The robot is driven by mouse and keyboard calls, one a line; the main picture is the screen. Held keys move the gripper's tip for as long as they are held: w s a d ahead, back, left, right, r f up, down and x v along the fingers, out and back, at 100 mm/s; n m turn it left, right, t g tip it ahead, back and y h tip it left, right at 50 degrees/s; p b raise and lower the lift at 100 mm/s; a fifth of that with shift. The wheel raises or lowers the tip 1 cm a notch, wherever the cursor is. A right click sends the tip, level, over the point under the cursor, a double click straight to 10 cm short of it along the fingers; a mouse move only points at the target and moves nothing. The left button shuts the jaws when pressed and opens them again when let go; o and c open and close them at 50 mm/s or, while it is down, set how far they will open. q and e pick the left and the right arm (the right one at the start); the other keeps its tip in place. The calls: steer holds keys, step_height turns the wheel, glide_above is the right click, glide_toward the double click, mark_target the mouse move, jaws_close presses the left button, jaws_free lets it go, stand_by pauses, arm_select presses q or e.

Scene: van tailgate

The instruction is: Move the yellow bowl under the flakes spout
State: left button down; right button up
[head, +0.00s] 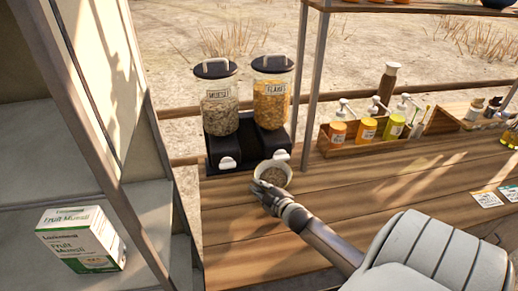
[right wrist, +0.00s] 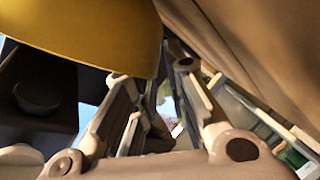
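The bowl (head: 274,184) stands on the wooden counter in front of the flakes dispenser (head: 271,100). Its back rim meets the pale flakes spout lever (head: 281,155) in the head view. It looks pale there, with brownish contents; the right wrist view shows its yellow outer wall (right wrist: 90,30) close up. My right gripper (head: 268,189) is at the bowl's front left side. In the right wrist view its fingers (right wrist: 152,75) are apart with a gap between them; contact with the bowl is unclear. My left gripper is out of view.
The muesli dispenser (head: 219,103) stands left of the flakes one. Wooden crates with pump bottles (head: 366,129) stand at the right. A Fruit Muesli box (head: 80,241) sits on the left shelf. The counter right of the bowl is clear, with cards (head: 487,198) farther right.

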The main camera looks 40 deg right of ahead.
steer(key=shift+o, duration=1.4)
steer(key=v, duration=1.2)
steer(key=shift+r, duration=0.1)
